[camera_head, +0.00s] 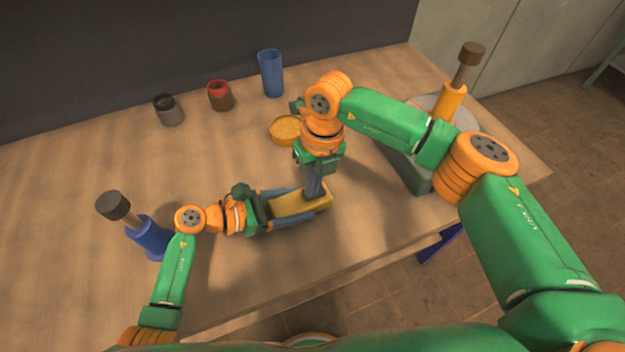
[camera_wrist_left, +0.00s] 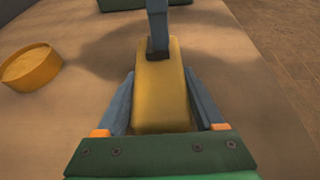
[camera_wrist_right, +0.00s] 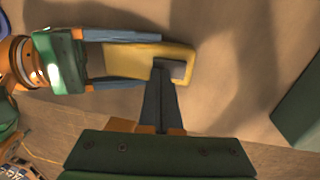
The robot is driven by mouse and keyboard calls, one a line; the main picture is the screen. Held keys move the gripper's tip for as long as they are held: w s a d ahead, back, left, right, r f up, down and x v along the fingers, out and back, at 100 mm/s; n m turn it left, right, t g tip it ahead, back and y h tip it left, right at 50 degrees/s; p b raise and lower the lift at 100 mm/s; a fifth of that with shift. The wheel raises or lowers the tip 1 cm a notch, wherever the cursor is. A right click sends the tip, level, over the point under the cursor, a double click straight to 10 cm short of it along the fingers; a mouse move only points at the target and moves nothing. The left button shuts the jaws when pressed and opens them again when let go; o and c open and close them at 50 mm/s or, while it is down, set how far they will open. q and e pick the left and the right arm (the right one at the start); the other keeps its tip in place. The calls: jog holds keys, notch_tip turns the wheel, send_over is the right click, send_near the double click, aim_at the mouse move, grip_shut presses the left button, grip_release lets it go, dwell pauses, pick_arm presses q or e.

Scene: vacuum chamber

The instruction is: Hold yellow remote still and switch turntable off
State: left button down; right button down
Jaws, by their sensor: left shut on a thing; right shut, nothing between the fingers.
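The yellow remote (camera_head: 290,203) lies on the table between the fingers of my left gripper (camera_head: 300,205), which is shut on its sides. It also shows in the left wrist view (camera_wrist_left: 160,95) and the right wrist view (camera_wrist_right: 125,60). My right gripper (camera_head: 313,190) is shut and empty. It points down with its fingertips at the far end of the remote's top, at a dark patch (camera_wrist_right: 172,68) there; I cannot tell whether they press on it. The turntable (camera_head: 462,112) is at the right, largely hidden behind my right arm, above a dark green box (camera_head: 410,172).
A yellow round dish (camera_head: 284,131) lies behind the grippers. A blue cup (camera_head: 271,74), a red-brown jar (camera_head: 220,96) and a grey jar (camera_head: 168,110) stand at the back. A blue dark-capped object (camera_head: 148,238) is at the left. An orange one (camera_head: 450,100) is at the right.

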jog(key=shift+f, duration=0.1)
jog(key=shift+s+f, duration=0.15)
jog(key=shift+f, duration=0.05)
